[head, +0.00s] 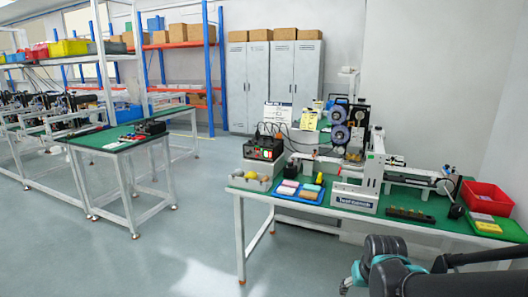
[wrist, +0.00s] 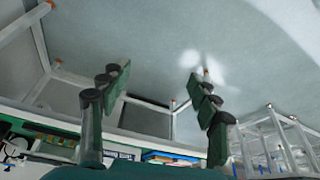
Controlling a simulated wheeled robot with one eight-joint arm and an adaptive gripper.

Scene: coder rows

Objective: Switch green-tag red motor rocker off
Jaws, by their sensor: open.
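A black control box (head: 263,147) with small red and green parts on its front stands on a grey stand at the left end of the right-hand bench. The red motor rocker and its green tag are too small to pick out with certainty. A second dark box (head: 150,128) with red parts lies on the left green table. My gripper (wrist: 160,82) is open and empty in the wrist view, its two fingers wide apart over the floor. It is away from both boxes. In the head view my arm fills the bottom right corner, in front of the bench.
The right bench (head: 340,210) carries a blue tray (head: 300,198), a white machine with reels (head: 350,125), a red bin (head: 487,197) and a yellow block (head: 488,227). Grey lockers (head: 275,85) stand behind. The floor between the tables is clear.

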